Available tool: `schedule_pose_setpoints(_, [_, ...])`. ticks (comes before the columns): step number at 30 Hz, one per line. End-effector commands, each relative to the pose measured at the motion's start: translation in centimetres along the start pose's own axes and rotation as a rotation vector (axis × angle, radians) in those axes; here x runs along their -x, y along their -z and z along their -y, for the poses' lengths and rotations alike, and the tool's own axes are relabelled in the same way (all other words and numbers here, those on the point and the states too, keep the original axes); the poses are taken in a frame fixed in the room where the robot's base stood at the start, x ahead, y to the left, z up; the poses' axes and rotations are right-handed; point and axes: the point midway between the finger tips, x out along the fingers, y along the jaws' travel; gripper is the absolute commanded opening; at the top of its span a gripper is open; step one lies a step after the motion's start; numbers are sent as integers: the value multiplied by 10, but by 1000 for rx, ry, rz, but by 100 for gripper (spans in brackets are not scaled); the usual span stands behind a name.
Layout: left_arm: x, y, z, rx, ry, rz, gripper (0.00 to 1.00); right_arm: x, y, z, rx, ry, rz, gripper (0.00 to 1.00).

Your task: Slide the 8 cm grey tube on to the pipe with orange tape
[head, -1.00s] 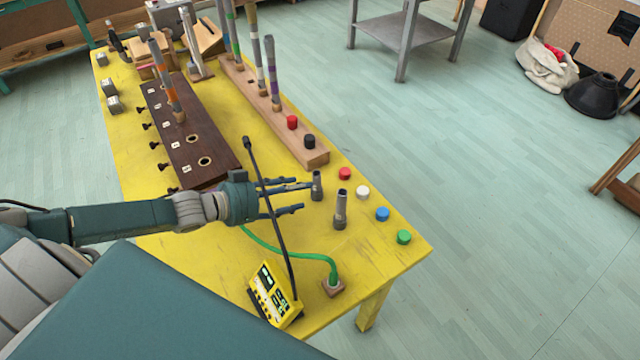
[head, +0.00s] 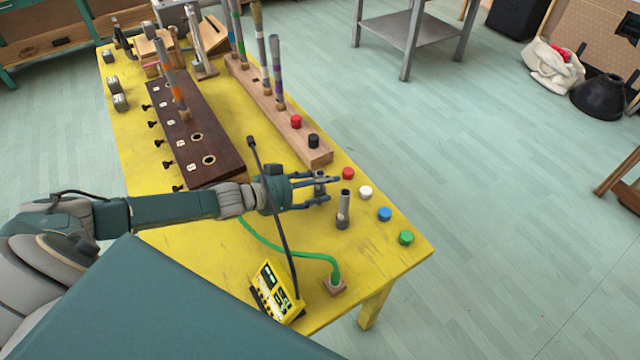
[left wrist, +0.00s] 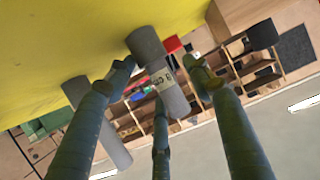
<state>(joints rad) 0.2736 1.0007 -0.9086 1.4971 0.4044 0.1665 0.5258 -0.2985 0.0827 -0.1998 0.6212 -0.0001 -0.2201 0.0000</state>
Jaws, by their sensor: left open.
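The 8 cm grey tube (head: 320,178) stands upright on the yellow table, partly hidden by my fingers. In the left wrist view the tube (left wrist: 148,50) shows a pale label that seems to read 8 cm. My left gripper (head: 312,190) is open, with its fingers spread on both sides of this tube; it also shows in the left wrist view (left wrist: 165,82). The pipe with orange tape (head: 172,82) stands upright in the dark brown board (head: 215,145), well to the left and farther back. My right gripper is out of view.
A taller grey tube (head: 343,208) stands close beside the gripper. Red, white, blue and green caps (head: 405,237) line the right edge. A thin black gooseneck (head: 272,200) rises by my wrist from a yellow device (head: 275,290). A wooden rail (head: 300,140) holds several taped pipes.

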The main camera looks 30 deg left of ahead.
Motion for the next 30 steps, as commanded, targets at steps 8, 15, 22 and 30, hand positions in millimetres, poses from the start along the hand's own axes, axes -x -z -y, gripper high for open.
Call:
schedule_pose_setpoints(8, [0,0,0,0,0,0,5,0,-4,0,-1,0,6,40])
schedule_pose_setpoints(15, [0,0,0,0,0,-1,2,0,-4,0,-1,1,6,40])
schedule_pose_setpoints(22, [9,3,1,0,1,0,2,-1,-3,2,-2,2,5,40])
schedule_pose_setpoints(30, [54,8,-1,-1,-1,6,2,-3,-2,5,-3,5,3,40])
